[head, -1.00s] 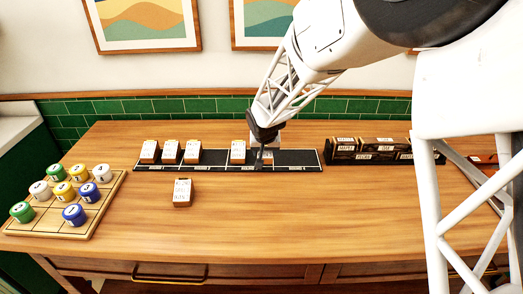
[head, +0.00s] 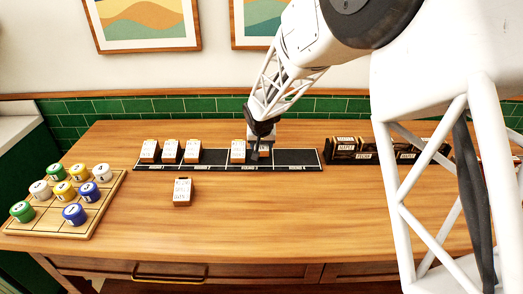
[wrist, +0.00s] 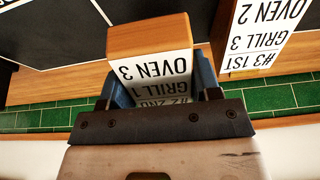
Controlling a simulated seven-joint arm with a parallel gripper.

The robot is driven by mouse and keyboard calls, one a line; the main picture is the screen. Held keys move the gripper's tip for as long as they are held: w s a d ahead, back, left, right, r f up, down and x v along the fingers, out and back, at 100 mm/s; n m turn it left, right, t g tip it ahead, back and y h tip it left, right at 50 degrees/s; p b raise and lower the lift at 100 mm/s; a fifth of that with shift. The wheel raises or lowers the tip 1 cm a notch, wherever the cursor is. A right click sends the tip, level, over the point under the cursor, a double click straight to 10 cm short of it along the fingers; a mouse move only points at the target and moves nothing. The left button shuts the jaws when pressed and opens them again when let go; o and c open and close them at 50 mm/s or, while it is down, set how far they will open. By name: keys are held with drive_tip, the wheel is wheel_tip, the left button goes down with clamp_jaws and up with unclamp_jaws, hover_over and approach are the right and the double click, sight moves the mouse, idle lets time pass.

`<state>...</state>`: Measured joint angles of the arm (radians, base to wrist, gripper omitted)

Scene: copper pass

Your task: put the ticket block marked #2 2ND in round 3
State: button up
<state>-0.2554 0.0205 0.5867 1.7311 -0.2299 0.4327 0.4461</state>
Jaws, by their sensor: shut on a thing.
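My gripper (head: 260,141) is shut on a ticket block (wrist: 150,68) with a wooden top; its white face reads OVEN 3, GRILL 1 and, partly shaded, #2 2ND. In the head view, the held block is mostly hidden behind the fingers. It is at the black strip (head: 297,157), just right of another standing block (head: 238,151). In the wrist view, that neighbour (wrist: 258,32) reads #3 1ST, GRILL 3, OVEN 2, with a narrow gap between them. I cannot tell whether the held block touches the strip. The strip's round labels are too small to read.
Several blocks (head: 171,151) stand at the strip's left part, and one block (head: 183,192) stands on the table in front. The strip's right end is bare. A board (head: 90,215) with coloured discs is at left. A dark labelled rack (head: 345,150) is at right.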

sight(261, 150)
drive_tip(key=shift+f, duration=1.4)
drive_tip(key=shift+f, duration=0.15)
drive_tip(key=o, duration=1)
drive_tip(key=v, duration=1.2)
